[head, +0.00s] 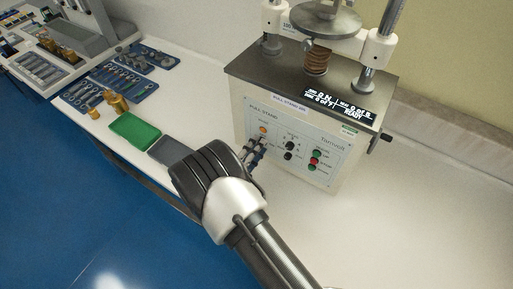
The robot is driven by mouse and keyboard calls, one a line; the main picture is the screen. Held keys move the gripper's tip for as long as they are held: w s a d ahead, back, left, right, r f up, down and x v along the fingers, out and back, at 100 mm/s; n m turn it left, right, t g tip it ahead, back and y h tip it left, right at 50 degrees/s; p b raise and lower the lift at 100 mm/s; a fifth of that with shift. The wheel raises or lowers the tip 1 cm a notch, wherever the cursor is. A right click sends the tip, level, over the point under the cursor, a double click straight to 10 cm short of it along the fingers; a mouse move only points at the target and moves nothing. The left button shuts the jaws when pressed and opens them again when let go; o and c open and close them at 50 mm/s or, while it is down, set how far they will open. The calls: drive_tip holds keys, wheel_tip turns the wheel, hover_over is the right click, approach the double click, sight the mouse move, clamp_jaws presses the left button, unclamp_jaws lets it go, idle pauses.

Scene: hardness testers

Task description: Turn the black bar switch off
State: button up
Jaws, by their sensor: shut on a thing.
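The tester's cream front panel (327,160) faces me, with an orange lamp (263,130) at its upper left. My gripper (254,153) reaches the panel's left part, just below this lamp. Its fingers are shut on the black bar switch, which they mostly hide. I cannot tell which way the bar points. Two small black knobs (289,146) sit in the panel's middle, right of my fingers. Green and red buttons (314,161) are in a column further right.
The tester carries a metal press with a spring (317,60) and a lit black display (338,103). A crank sticks out at its right side. A green tray (134,132), a dark grey pad (168,151) and blue tool trays lie left. The white bench is clear at right.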

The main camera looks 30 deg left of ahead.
drive_tip(key=o, duration=1.1)
drive_tip(key=shift+c, duration=0.2)
drive_tip(key=shift+s, duration=0.1)
drive_tip(key=s+a, duration=0.1)
drive_tip(key=s, duration=1)
drive_tip(key=shift+s, duration=0.4)
